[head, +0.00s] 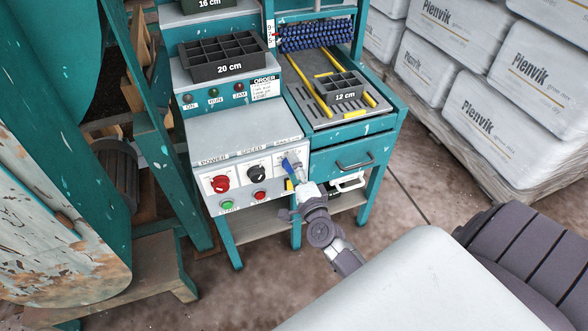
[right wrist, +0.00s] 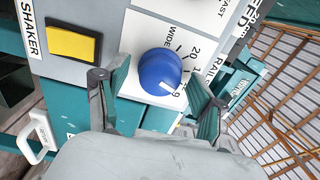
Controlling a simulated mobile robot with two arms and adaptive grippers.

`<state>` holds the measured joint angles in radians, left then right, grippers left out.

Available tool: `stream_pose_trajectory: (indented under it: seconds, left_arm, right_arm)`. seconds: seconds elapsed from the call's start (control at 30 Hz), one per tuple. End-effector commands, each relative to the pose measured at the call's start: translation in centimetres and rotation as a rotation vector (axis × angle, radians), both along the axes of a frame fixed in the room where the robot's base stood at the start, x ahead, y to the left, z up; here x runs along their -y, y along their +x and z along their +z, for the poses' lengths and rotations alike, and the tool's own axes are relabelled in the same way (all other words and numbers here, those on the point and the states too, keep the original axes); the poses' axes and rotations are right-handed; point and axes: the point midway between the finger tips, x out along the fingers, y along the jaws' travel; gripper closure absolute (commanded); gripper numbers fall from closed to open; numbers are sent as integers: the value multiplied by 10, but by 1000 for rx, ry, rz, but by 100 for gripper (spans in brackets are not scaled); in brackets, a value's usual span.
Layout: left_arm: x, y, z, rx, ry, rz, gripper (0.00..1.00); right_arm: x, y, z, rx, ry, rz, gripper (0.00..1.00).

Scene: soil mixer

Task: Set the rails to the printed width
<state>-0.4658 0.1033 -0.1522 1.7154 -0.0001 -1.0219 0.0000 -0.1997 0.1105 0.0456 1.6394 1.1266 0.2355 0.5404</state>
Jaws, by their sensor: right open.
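The blue rails knob (right wrist: 160,72) is on the panel's white plate, its white pointer toward the lower right; marks read "WIDE" and "20", others are partly hidden. My right gripper (right wrist: 150,88) is open, one finger on each side of the knob; contact is unclear. In the head view my right gripper (head: 297,187) is at the panel's right end, covering part of the knob. Yellow rails (head: 309,86) lie on the bed, with a dark 12 cm tray (head: 341,87) near them. The order card (head: 265,87) has print too small to read. My left gripper is out of view.
The panel has a red power knob (head: 220,184), a black speed knob (head: 258,173) and green and red buttons. The right wrist view shows a yellow shaker button (right wrist: 73,44). A 20 cm tray (head: 224,55) sits above. Sacks (head: 497,110) are stacked on the right.

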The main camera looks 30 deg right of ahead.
Motion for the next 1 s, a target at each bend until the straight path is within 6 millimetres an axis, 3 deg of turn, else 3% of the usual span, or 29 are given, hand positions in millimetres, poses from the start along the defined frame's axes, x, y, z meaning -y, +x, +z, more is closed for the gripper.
stream_pose_trajectory:
  seconds: [0.27, 0.7, 1.0]
  left_arm:
    - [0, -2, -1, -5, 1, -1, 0]
    - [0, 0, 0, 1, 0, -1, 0]
    - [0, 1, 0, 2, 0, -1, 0]
  right_arm:
    - [-2, -6, -1, -1, 0, 1, 32]
    - [-21, -89, -1, -4, -1, 2, 32]
    - [-28, -116, 0, 0, -1, 0, 32]
